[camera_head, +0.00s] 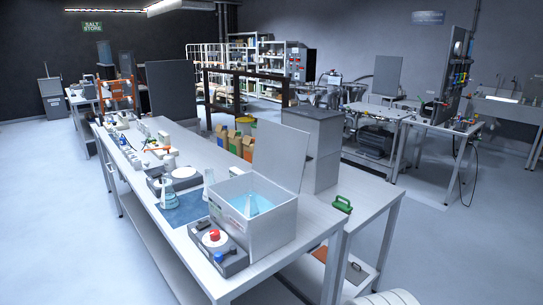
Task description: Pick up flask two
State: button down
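Three conical glass flasks show on the long bench (190,237). One flask (167,193) with bluish liquid stands upright on a dark blue mat (185,212). A second flask (208,184) stands to its right, just left of the white open box. A third flask (251,206) is inside the box (268,231), in light-blue liquid, with its lower part partly hidden by the front wall. No label readable here tells which one is flask two. My gripper is not in view.
A device with a red knob (214,236) sits at the bench's front edge. A balance-like unit (175,178) stands behind the mat. The box's raised lid (280,155) and a grey cabinet (315,148) stand behind. Open floor (60,220) lies to the left.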

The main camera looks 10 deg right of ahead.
aim_at(251, 210)
jog(key=i+l+u, duration=0.1)
jog(key=l+u, duration=0.25)
jog(key=l, duration=0.45)
jog(key=l+u, duration=0.3)
jog(key=l, duration=0.55)
jog(key=l+u, duration=0.3)
jog(key=l, duration=0.5)
jog(key=l+u, duration=0.35)
jog(key=l, duration=0.45)
jog(key=i+l+u, duration=0.45)
jog(key=l, duration=0.3)
jog(key=i+l+u, duration=0.2)
jog(key=k+j+z, duration=0.15)
jog(key=j, duration=0.2)
jog(key=k+j+z, duration=0.1)
jog(key=j, duration=0.2)
jog(key=k+j+z, duration=0.15)
jog(key=j, duration=0.2)
jog(key=i+j+z, duration=0.1)
jog(key=j, duration=0.2)
jog(key=i+j+z, duration=0.25)
jog(key=j, duration=0.3)
jog(key=i+j+z, duration=0.25)
jog(key=i+j, duration=0.2)
